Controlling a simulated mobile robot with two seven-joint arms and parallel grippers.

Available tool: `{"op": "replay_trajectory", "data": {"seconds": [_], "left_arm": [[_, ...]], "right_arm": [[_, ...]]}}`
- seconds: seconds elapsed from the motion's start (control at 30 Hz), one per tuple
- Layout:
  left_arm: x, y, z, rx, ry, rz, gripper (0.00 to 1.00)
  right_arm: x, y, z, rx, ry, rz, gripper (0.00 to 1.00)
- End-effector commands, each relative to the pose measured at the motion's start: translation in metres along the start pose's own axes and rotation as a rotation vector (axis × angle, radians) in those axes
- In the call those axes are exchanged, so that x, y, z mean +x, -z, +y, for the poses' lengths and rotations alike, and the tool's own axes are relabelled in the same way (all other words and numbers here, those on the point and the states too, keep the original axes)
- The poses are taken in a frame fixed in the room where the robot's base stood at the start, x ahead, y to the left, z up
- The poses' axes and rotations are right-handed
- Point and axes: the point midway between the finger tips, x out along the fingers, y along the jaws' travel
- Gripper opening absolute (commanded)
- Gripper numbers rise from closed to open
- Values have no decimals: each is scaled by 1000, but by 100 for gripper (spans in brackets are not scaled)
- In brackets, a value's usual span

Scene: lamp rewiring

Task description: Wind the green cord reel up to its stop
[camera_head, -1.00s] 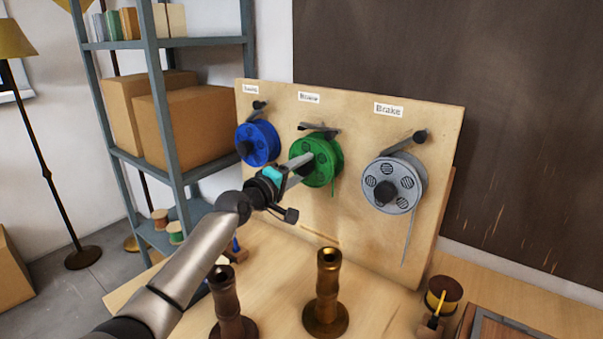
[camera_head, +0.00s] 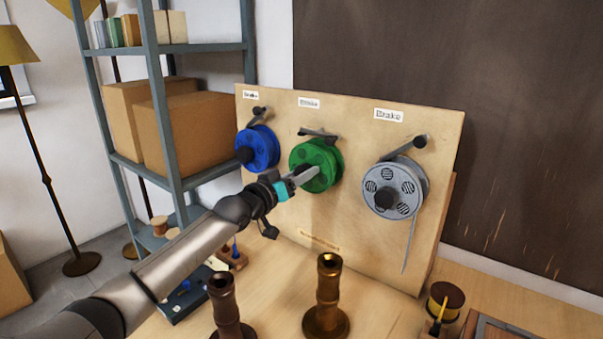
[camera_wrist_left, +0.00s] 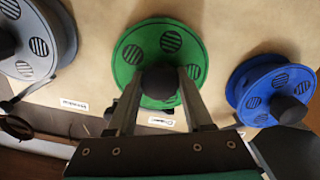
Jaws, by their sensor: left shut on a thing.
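The green cord reel (camera_head: 330,156) is mounted in the middle of an upright wooden board (camera_head: 350,240). It also shows in the left wrist view (camera_wrist_left: 130,53). My left gripper (camera_head: 305,178) reaches it from the lower left. In the left wrist view its two fingers are shut around the reel's dark round hub knob (camera_wrist_left: 159,82). A dark brake lever (camera_head: 318,134) sits just above the green reel; I cannot tell whether it touches the rim. No loose green cord shows hanging below the reel. My right gripper is not in view.
A blue reel (camera_head: 262,142) is left of the green one, and a grey reel (camera_head: 408,174) with a hanging cord is right. Two brass candlestick-like posts (camera_head: 328,290) stand in front of the board. A metal shelf (camera_head: 158,100) with boxes stands behind at left.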

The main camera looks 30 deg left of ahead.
Motion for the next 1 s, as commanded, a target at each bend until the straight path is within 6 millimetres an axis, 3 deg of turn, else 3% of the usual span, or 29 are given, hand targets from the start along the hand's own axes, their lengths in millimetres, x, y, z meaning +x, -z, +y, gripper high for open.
{"op": "replay_trajectory", "data": {"seconds": [0.5, 1.0], "left_arm": [[0, 1, 0, 429, 1, -2, 0], [0, 0, 0, 582, 0, -1, 0]], "right_arm": [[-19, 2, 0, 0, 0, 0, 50], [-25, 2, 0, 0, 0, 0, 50]]}}
